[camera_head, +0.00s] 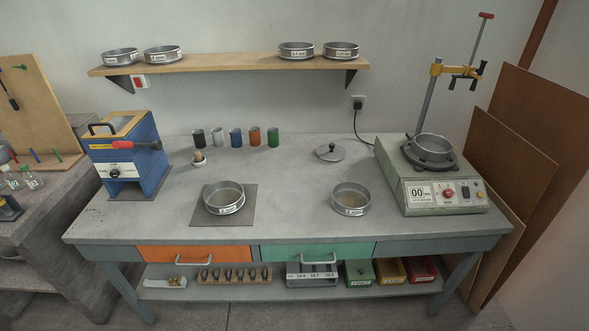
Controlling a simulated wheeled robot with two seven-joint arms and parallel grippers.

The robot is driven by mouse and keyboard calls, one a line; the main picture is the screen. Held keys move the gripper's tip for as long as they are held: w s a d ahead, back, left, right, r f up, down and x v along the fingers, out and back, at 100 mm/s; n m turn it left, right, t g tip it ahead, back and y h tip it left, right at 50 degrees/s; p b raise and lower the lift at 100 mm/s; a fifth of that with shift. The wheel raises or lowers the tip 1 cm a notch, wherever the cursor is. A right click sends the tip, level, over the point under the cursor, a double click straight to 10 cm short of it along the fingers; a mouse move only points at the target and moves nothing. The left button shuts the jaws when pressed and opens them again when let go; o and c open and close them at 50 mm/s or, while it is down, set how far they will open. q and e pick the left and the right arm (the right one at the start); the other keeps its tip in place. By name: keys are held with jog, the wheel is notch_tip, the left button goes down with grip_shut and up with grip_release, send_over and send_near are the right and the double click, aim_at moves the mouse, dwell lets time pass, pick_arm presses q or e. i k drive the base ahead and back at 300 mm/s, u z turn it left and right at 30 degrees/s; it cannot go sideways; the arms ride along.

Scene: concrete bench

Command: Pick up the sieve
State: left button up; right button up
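One round metal sieve (224,198) with a label on its front stands upright on a dark square mat (241,217) at the left middle of the bench. A second labelled sieve (351,199) stands on the bare bench top to its right. A metal pan or sieve (431,149) sits on the shaker machine (432,191) at the right. More labelled sieves stand on the wall shelf, such as one at its left end (121,57) and one at its right end (341,50). Neither of my grippers shows in this view.
A blue machine (128,155) stands at the bench's left. Several coloured cups (236,138) line the back. A lid with a knob (330,152) lies right of them. A clamp stand (455,71) rises behind the shaker. Between the two sieves the bench (290,205) is clear.

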aim_at(222, 198)
jog(key=u, duration=0.45)
jog(key=k, duration=0.5)
jog(key=z, duration=0.65)
jog(key=i, duration=1.5)
jog(key=u, duration=0.6)
jog(key=i, duration=0.45)
jog(key=u, duration=0.55)
